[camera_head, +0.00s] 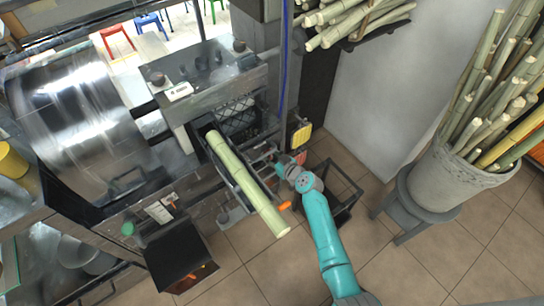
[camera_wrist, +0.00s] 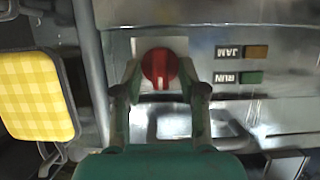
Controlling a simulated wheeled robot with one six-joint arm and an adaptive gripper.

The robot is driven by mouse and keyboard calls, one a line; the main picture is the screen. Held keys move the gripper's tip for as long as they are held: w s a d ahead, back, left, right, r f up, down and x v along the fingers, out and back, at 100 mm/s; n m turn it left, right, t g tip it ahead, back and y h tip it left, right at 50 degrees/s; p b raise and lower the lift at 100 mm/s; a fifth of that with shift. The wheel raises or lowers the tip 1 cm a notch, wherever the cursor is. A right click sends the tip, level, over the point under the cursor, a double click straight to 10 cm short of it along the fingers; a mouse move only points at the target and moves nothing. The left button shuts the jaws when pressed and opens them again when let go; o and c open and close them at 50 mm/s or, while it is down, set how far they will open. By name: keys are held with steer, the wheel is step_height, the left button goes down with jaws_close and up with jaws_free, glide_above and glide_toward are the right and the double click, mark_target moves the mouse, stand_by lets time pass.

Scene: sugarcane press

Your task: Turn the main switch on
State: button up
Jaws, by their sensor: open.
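The main switch appears to be the red rotary knob (camera_wrist: 160,68) on a pale square plate on the metal panel, in the wrist view. Its ridge points straight down in the picture. My gripper (camera_wrist: 160,88) is open, with one finger on each side of the knob; I cannot tell whether they touch it. In the head view my gripper (camera_head: 279,165) is at the press front, right of the cane chute, and the knob cannot be made out there.
Upside-down labels JAM and RUN stand beside an amber lamp (camera_wrist: 256,52) and a green lamp (camera_wrist: 251,77). A yellow checked pad (camera_wrist: 38,95) is at left. A long cane (camera_head: 245,183) lies in the chute. A cane bucket (camera_head: 446,178) stands right.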

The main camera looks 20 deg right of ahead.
jaws_close()
steer(key=shift+r, duration=0.1)
stand_by(0.3)
steer(key=shift+w+d+f+m+t+y, duration=0.15)
steer(key=shift+m+y, duration=1.1)
steer(key=shift+m, duration=1)
steer(key=shift+w+d+f+m+t+y, duration=0.1)
steer(key=shift+d+m+t+y, duration=0.1)
steer(key=shift+m+y, duration=1.5)
steer(key=shift+w+d+f+m+t+y, duration=0.15)
steer(key=shift+m+y, duration=0.6)
steer(key=shift+m, duration=2)
jaws_free()
